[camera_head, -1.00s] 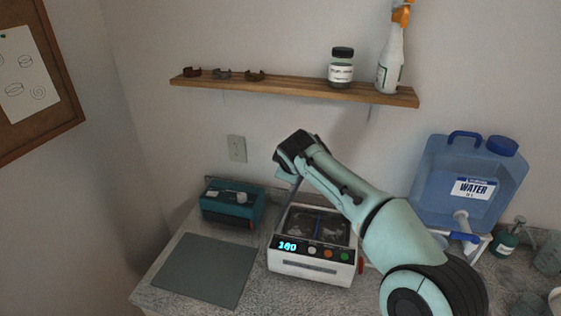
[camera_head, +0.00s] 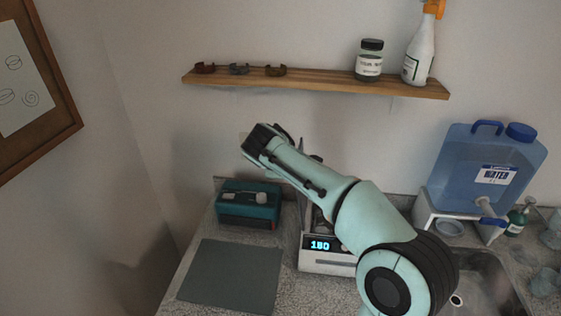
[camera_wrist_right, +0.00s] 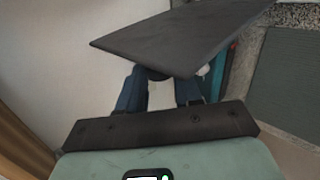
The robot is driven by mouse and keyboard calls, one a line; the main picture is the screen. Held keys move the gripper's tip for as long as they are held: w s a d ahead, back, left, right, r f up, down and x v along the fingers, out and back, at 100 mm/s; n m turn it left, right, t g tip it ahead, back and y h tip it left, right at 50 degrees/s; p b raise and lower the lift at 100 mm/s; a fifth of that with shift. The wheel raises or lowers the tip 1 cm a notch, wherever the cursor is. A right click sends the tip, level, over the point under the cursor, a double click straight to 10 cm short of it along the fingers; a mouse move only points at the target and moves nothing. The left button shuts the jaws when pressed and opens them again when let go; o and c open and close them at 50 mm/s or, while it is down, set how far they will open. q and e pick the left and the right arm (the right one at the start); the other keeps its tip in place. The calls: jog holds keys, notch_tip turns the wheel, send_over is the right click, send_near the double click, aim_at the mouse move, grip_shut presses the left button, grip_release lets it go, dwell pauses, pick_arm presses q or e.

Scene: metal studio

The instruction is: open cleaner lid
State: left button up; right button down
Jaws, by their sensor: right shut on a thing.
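The cleaner (camera_head: 327,266) is a white box with a lit blue display, standing on the counter. My right arm covers much of its top and right side. The lid (camera_wrist_right: 185,38) shows in the right wrist view as a flat dark plate across the fingers. It is raised and tilted, and little of it shows in the head view. My right gripper (camera_wrist_right: 163,75) is shut on the lid; the plate hides its fingertips. In the head view the dark right gripper (camera_head: 264,142) is above and left of the cleaner. My left gripper is not in view.
A teal box (camera_head: 248,205) stands left of the cleaner, behind a flat grey mat (camera_head: 232,276). A blue water jug (camera_head: 485,165) is at the right, near a sink (camera_head: 488,283). A wooden shelf (camera_head: 320,83) with bottles and small items hangs above.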

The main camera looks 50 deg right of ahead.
jog(key=shift+r, duration=0.15)
jog(key=c, duration=0.8)
grip_release()
jog(key=shift+w, duration=0.1)
jog(key=v, duration=1.3)
jog(key=shift+a, duration=0.2)
